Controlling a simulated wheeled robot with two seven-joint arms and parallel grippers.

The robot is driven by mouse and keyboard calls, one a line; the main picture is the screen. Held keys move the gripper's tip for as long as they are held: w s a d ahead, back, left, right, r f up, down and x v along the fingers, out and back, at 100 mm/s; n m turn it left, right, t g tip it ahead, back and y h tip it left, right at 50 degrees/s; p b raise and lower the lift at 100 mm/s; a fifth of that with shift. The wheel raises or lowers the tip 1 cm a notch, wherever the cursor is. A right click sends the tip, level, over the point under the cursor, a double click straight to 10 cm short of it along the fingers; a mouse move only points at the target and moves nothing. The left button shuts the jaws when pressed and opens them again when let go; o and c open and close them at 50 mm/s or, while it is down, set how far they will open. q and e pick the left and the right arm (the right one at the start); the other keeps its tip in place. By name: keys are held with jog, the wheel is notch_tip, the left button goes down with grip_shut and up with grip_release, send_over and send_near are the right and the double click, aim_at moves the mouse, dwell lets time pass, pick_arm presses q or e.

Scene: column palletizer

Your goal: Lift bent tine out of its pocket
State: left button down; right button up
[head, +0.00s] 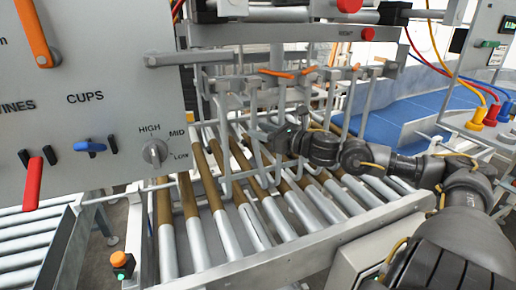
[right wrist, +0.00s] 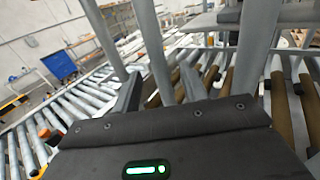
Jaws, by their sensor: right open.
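Several grey hooked tines (head: 225,135) hang from a bar over the roller conveyor. I cannot tell which of them is the bent tine, and their pockets are hard to make out. My right gripper (head: 277,138) is among the tines, low over the rollers, with its arm coming in from the right. In the right wrist view it is open (right wrist: 160,88), with thick grey tine shafts (right wrist: 151,50) rising close in front of and between its fingers. It is not clear whether it touches any. My left gripper is not in view.
Orange levers (head: 275,73) sit along the bar above the tines. A grey control panel (head: 90,110) with a knob and coloured handles fills the left. Grey and brown rollers (head: 270,215) run below. A blue belt (head: 425,112) lies at the right.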

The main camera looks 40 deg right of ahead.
jog(key=p+x, duration=0.4)
jog(key=shift+w, duration=0.4)
grip_shut()
dwell(1.2)
jog(key=shift+r, duration=0.1)
